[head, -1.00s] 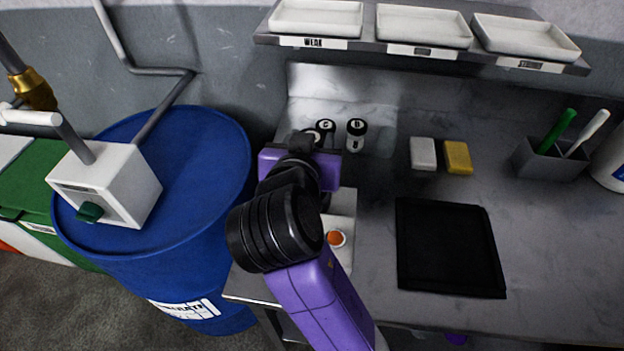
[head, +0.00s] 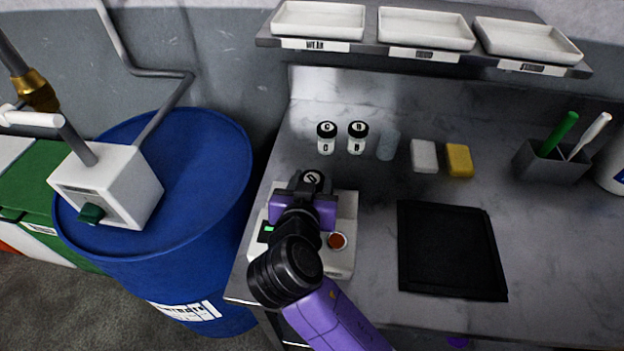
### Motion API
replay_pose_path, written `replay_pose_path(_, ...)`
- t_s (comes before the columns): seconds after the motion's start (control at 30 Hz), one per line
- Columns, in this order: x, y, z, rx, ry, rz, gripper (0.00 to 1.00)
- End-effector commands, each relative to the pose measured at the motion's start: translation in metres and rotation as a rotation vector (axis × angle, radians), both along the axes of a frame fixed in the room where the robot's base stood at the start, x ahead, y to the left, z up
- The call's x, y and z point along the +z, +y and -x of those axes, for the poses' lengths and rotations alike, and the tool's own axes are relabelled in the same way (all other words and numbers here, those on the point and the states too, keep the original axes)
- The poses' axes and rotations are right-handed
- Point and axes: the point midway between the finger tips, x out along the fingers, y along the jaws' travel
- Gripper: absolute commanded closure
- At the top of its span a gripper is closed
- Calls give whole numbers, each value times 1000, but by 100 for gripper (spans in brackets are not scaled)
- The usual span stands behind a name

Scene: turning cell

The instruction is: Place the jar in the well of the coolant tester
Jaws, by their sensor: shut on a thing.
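My gripper (head: 309,186) is shut on a jar (head: 312,178) with a black lid and a pale round letter mark that I cannot read surely. The jar is over the rear part of the coolant tester (head: 342,264), a white box with a small green display and a round orange-red button. My gripper and wrist cover the middle of the tester. The well is hidden, so I cannot tell whether the jar is in it or above it. Two other black-lidded white jars, C (head: 326,138) and B (head: 357,137), stand upright behind the tester.
A clear cup (head: 388,145), a white block (head: 424,156) and a yellow block (head: 459,160) stand at the back. A black mat (head: 451,250) lies to the right. A blue drum (head: 215,180) is left of the bench. A shelf with trays (head: 425,28) hangs above.

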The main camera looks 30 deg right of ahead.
Motion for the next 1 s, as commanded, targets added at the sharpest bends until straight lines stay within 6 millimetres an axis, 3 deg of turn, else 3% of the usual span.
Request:
replay_pose_path(0.13,-3,0,0,0,0,0,99)
replay_pose_path(0.17,-3,0,0,0,0,0,53)
replay_pose_path(0.27,-2,0,0,0,0,0,33)
replay_pose_path(0.67,2,0,0,0,0,0,33)
replay_pose_path(1.0,22,33,44,4,-3,0,33)
